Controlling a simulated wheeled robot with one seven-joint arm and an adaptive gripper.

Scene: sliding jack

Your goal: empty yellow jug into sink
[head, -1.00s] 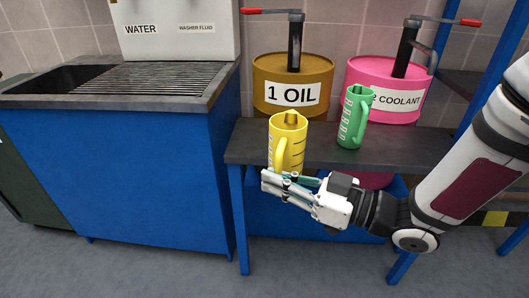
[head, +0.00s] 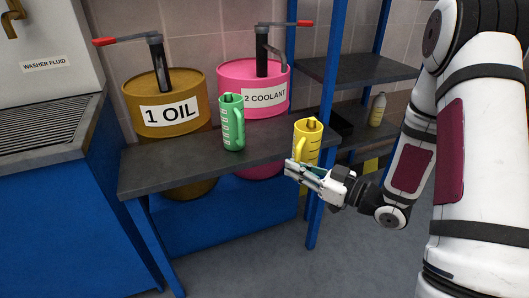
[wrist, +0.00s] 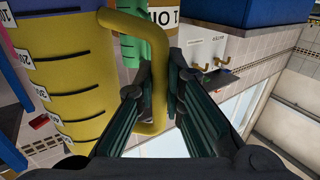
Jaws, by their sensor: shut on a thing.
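The yellow jug (head: 308,140) is upright near the right end of the dark bench, in front of a blue post. My gripper (head: 296,170) is at its lower front side. In the wrist view the jug (wrist: 65,85) fills the left side, with graduation marks, and its handle (wrist: 155,60) runs down between the fingers of my gripper (wrist: 158,95), which are shut on it. The jug's contents cannot be seen. The sink counter (head: 40,150) with its slatted drain grille (head: 45,122) is at the far left; its basin is out of the head view.
A green jug (head: 232,125) stands on the bench (head: 185,168). Behind are the brown oil drum (head: 135,95) and the pink coolant drum (head: 232,75), both with pump handles. A shelf rack (head: 355,70) holds a grey bottle (head: 377,108) at right. Floor is clear in front.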

